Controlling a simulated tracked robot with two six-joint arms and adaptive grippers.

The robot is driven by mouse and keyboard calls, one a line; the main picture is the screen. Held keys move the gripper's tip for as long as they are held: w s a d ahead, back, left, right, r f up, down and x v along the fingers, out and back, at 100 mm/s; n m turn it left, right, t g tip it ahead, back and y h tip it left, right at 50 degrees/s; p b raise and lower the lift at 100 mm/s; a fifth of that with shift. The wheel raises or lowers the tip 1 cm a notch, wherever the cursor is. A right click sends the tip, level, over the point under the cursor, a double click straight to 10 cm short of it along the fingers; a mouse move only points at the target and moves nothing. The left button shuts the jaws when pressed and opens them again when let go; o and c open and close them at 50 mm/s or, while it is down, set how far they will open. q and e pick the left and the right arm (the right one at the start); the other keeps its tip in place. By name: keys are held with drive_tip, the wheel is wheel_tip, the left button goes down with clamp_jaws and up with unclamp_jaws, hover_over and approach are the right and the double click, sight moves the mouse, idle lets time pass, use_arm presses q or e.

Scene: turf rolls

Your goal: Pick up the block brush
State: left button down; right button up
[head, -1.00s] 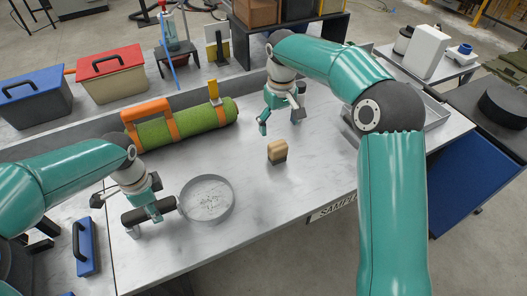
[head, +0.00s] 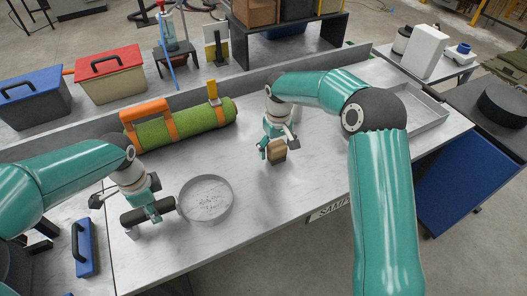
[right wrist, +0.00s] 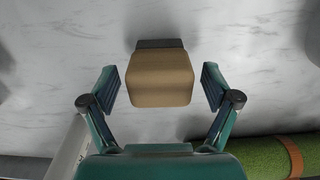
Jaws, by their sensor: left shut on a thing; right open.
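The block brush (head: 277,152) has a tan wooden block and a dark lower part. It stands on the pale marbled bench top. My right gripper (head: 278,147) is right at it in the head view. In the right wrist view the brush (right wrist: 160,77) lies between the two open fingers of the gripper (right wrist: 160,92), with a gap on each side. My left gripper (head: 153,212) is shut on the dark handle (head: 135,215) of a round sieve (head: 207,198), which rests at the front left of the bench.
A green turf roll (head: 190,124) in an orange cradle (head: 150,110) lies behind the sieve. A metal tray (head: 425,110) sits at the bench's right end. A blue-based float (head: 84,246) lies at the left. The bench between sieve and brush is clear.

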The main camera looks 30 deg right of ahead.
sight(277, 144)
drive_tip(key=c, duration=1.3)
drive_tip(key=shift+r, duration=0.1)
wheel_tip(277, 144, up, 10)
drive_tip(key=shift+f, duration=0.1)
drive_tip(key=o, duration=0.7)
drive_tip(key=c, duration=0.5)
